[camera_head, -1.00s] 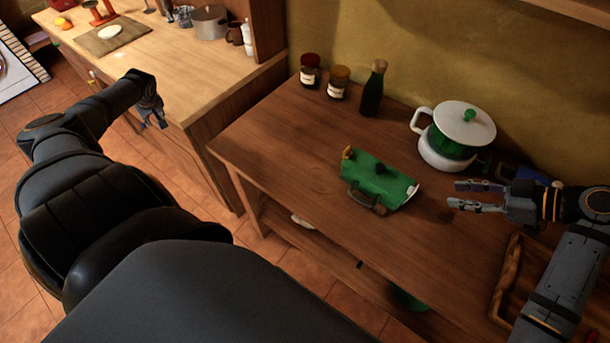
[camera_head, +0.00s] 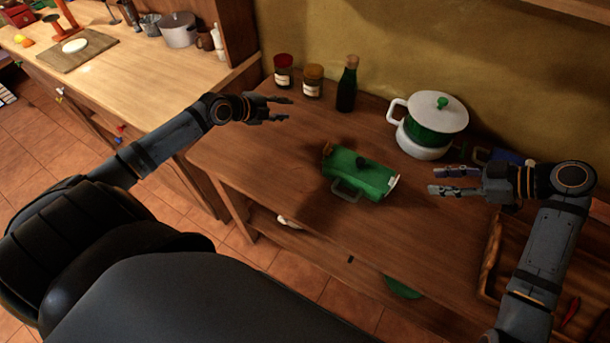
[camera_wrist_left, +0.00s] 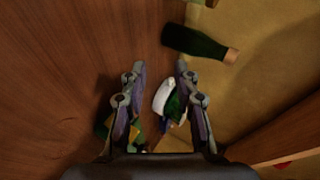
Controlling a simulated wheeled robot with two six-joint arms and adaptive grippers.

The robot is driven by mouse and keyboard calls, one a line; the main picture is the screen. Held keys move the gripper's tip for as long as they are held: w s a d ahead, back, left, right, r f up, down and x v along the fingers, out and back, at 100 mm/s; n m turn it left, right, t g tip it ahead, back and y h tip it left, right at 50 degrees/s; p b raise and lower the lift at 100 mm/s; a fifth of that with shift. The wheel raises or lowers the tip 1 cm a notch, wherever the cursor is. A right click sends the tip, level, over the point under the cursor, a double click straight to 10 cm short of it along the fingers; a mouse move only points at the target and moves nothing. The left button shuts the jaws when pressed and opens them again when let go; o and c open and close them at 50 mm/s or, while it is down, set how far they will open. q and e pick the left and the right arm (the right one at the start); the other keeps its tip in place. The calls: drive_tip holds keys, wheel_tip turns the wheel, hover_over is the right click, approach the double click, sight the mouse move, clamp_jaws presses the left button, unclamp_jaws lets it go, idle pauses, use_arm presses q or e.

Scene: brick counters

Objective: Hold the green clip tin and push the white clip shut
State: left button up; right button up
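The green clip tin (camera_head: 360,175) lies on the brown counter in the head view, with a dark knob on top and a grey handle at its front. The white clip (camera_head: 393,182) is at its right end; its exact angle is too small to tell. An orange-brown clip (camera_head: 327,149) is at its left end. My left gripper (camera_head: 288,108) is open and empty, above the counter to the tin's upper left. Its open fingers also show in the left wrist view (camera_wrist_left: 158,70). My right gripper (camera_head: 436,181) is open and empty, right of the white clip and apart from it.
Two jars (camera_head: 313,82) and a dark green bottle (camera_head: 347,85) stand at the wall behind the tin. A white and green pot (camera_head: 433,125) stands behind my right gripper. A wooden tray (camera_head: 488,262) is at the right. The counter left of the tin is clear.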

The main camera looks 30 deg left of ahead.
sight(325, 149)
use_arm(q)
drive_tip(key=s+d+f+m+t, duration=0.1)
drive_tip(key=d+m, duration=0.1)
drive_tip(key=d, duration=0.1)
drive_tip(key=s+d+f+m+t, duration=0.1)
drive_tip(key=s+d+f+m, duration=0.1)
drive_tip(key=d+m, duration=0.1)
drive_tip(key=s+d+f+m+t, duration=0.1)
drive_tip(key=s+d+f+m, duration=0.1)
drive_tip(key=d+m, duration=0.1)
drive_tip(key=shift+s+t+y, duration=0.1)
drive_tip(key=shift+t+y, duration=0.3)
drive_tip(key=s+d+m+t, duration=0.1)
drive_tip(key=s+d+m, duration=0.1)
drive_tip(key=s, duration=0.1)
drive_tip(key=s+d+m+t+y, duration=0.1)
drive_tip(key=s+d+m, duration=0.1)
drive_tip(key=s+m, duration=0.1)
drive_tip(key=s+d+m+y, duration=0.1)
drive_tip(key=s+d+m, duration=0.1)
drive_tip(key=s+m, duration=0.1)
drive_tip(key=shift+s+d+r+t, duration=0.2)
drive_tip(key=shift+d+r+t, duration=0.1)
drive_tip(key=shift+t, duration=0.1)
drive_tip(key=shift+s+d+m, duration=0.2)
drive_tip(key=shift+m, duration=0.3)
drive_tip(key=w, duration=1)
drive_tip(key=shift+w+d, duration=0.2)
drive_tip(key=shift+w, duration=0.1)
drive_tip(key=shift+c, duration=0.4)
